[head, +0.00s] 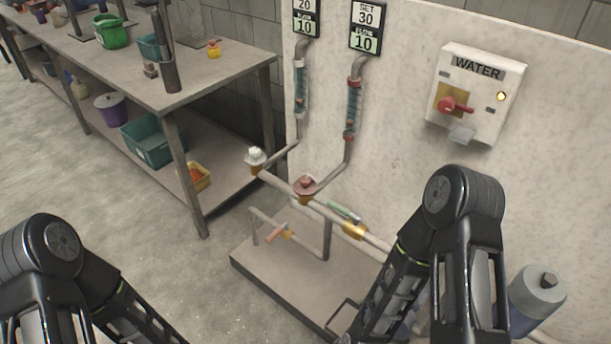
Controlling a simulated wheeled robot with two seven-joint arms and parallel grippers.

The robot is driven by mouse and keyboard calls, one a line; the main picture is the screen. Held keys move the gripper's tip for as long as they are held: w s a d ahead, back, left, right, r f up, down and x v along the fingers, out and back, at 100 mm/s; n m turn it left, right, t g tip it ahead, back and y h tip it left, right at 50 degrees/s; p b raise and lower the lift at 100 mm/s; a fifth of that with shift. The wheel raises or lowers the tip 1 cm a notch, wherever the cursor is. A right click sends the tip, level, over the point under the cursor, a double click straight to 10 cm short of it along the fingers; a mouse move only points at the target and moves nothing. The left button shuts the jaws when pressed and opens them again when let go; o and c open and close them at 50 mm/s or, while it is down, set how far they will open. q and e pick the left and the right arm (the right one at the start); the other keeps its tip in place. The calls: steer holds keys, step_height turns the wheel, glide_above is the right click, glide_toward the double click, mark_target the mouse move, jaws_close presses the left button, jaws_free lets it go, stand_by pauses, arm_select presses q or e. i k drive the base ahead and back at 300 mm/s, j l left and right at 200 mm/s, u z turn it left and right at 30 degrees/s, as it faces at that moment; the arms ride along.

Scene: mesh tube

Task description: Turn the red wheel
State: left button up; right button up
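The red wheel (305,185) is a small round handle on a brass valve on the pipe at the middle of the head view. A pipe runs from it up to a flow tube (353,108) under a display reading "SET 30, FLOW 10" (366,27). A white wheel (255,157) sits on a similar valve to its left. My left arm is at the lower left and my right arm is at the lower right, nearer than the valves. Both grippers are outside the picture. Nothing is seen touching the red wheel.
A "WATER" box (476,93) with a red switch handle (453,105) is on the wall. A green-handled valve (344,211) and an orange-handled valve (276,231) are on the lower pipes. A grey motor-like cylinder (538,291) stands right. A metal workbench (215,72) stands left.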

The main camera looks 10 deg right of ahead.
mark_target(304, 186)
steer(key=i+j, duration=0.2)
steer(key=i+j+z, duration=0.15)
steer(key=j, duration=0.3)
steer(key=i+j, duration=0.2)
steer(key=j, duration=0.15)
steer(key=i+j+z, duration=0.1)
steer(key=j, duration=0.25)
steer(key=i+j+z, duration=0.1)
steer(key=i+j, duration=0.35)
steer(key=j, duration=0.25)
steer(key=z, duration=0.05)
